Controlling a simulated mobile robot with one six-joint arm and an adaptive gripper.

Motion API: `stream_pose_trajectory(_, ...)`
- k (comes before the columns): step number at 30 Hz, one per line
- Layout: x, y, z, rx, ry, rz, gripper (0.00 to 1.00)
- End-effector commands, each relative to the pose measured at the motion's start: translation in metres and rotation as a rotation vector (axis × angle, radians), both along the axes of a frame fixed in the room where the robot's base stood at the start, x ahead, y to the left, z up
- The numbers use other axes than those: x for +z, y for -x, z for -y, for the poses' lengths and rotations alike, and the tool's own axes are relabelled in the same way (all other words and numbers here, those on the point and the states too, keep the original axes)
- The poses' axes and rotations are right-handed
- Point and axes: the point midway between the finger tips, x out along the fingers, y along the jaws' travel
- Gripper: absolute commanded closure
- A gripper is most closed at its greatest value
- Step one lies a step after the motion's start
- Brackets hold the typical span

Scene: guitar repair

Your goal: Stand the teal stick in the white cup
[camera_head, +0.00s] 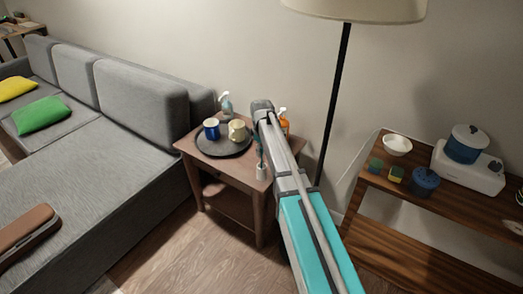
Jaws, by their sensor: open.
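A small white cup (261,172) stands near the front right corner of the brown side table (188,146), just left of my arm. A thin dark teal upright piece (258,149), likely the teal stick, shows directly above the cup's rim and is partly covered by my arm. I cannot tell whether it stands in the cup or is behind it. My arm reaches up from the bottom right to the table's right side. Its far end covers that part of the tabletop, and my gripper's fingers are hidden behind it.
A dark round tray (222,149) holds a blue mug (211,129) and a cream mug (237,130). A pump bottle (226,104) and an orange bottle (284,124) stand behind. A lamp pole (334,105) rises behind the table. A grey sofa (140,94) stands left, wooden shelves (440,193) right.

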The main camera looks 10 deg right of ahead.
Motion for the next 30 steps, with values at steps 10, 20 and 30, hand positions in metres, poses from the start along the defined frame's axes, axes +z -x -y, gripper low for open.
stream_pose_trajectory(10, 0.010, 0.000, 0.000, 0.000, 0.000, 0.000, 0.46)
stream_pose_trajectory(20, 0.036, 0.000, 0.000, 0.000, 0.000, 0.000, 0.46)
stream_pose_trajectory(30, 0.064, 0.000, 0.000, 0.000, 0.000, 0.000, 0.46)
